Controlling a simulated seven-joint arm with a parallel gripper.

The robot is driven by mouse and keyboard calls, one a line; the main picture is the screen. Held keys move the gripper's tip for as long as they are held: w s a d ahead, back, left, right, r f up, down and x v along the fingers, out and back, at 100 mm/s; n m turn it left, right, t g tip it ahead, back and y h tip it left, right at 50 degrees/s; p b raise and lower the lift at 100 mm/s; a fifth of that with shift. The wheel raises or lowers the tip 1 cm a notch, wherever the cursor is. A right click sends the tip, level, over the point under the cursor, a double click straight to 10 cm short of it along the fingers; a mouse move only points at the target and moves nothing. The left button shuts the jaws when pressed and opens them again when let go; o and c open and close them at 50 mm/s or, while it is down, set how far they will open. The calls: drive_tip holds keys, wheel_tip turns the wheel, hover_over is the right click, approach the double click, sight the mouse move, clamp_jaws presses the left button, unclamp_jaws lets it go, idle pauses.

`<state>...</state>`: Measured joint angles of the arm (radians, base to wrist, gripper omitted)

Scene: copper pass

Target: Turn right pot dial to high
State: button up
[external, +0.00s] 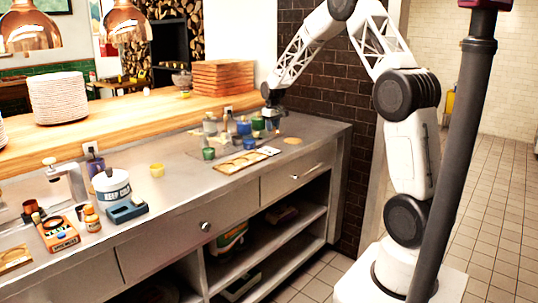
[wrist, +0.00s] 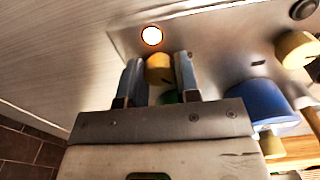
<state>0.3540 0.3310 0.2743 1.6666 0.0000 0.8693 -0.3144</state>
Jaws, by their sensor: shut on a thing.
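In the wrist view, my gripper (wrist: 159,72) has its two fingers on either side of a small yellow cylindrical piece (wrist: 158,66) and is shut on it. I cannot tell whether this piece is the right pot dial. A blue pot-like cylinder (wrist: 258,105) stands to the right of the fingers. A green thing (wrist: 168,97) shows partly between the finger bases. In the external view, my gripper (external: 272,112) is low over the far right end of the counter, among small blue (external: 243,127) and green (external: 258,123) pots. Its fingertips are too small to make out there.
A glowing round spot (wrist: 151,36) lies just beyond the fingers. Another yellow piece (wrist: 297,48) is at upper right. A tray with gold rounds (external: 240,162) lies on the metal counter in front of the pots. A dark brick wall (external: 330,90) stands behind my arm.

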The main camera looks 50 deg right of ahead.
drive_tip(key=m, duration=1.4)
idle(0.4)
drive_tip(key=o, duration=0.9)
drive_tip(key=shift+r, duration=0.15)
drive_tip(key=shift+r, duration=3.8)
